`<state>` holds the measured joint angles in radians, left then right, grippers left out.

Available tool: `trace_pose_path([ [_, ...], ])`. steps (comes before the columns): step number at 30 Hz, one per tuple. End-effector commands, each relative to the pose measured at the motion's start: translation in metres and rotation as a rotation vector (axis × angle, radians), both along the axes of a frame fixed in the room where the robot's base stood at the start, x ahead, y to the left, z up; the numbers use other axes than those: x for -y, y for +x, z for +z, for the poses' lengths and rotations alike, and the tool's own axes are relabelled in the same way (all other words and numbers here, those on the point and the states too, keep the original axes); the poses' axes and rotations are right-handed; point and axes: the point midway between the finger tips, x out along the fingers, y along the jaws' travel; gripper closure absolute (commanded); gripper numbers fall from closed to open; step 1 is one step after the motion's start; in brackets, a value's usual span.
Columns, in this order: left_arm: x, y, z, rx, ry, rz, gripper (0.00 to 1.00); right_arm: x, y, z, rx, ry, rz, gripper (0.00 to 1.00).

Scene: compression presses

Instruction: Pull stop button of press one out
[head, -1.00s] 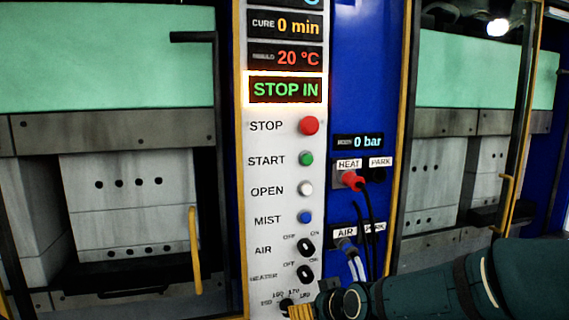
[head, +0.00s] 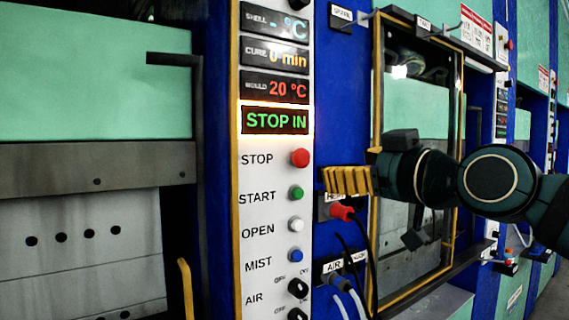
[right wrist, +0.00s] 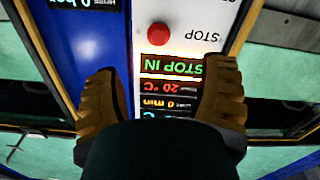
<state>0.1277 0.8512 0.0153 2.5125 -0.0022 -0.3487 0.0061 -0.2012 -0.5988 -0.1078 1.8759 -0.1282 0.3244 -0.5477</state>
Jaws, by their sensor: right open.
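The red stop button (head: 300,157) sits on the white control panel (head: 262,215), beside the printed word STOP. The lit display above it (head: 275,121) reads STOP IN in green. My right gripper (head: 345,181) is to the right of the button in the head view, with its yellow fingers pointing left and nothing in them. In the right wrist view, the panel appears upside down and the red button (right wrist: 158,34) lies beyond the two open fingertips (right wrist: 152,90), apart from them. My left gripper is not in view.
Below are the green start button (head: 297,193), white open button (head: 296,225), blue mist button (head: 295,255) and air switch (head: 298,287). A yellow handle (head: 186,288) stands at left.

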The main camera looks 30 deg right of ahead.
Motion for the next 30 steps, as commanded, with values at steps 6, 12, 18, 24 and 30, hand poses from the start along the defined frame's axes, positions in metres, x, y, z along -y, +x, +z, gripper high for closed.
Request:
trace_pose_path([
  [6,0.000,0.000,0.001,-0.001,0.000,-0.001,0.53,0.001,0.013,0.003,0.006,-0.002,-0.002,0.28],
  [12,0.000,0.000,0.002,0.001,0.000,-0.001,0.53,-0.003,0.050,0.002,0.003,-0.001,0.001,0.28],
  [18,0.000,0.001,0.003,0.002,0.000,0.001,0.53,-0.007,0.089,0.002,0.005,-0.002,0.000,0.28],
  [24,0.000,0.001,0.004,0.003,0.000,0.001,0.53,-0.009,0.119,0.002,0.006,0.000,0.001,0.28],
  [30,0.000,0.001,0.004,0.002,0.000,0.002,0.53,-0.009,0.133,0.002,0.006,0.000,0.000,0.28],
])
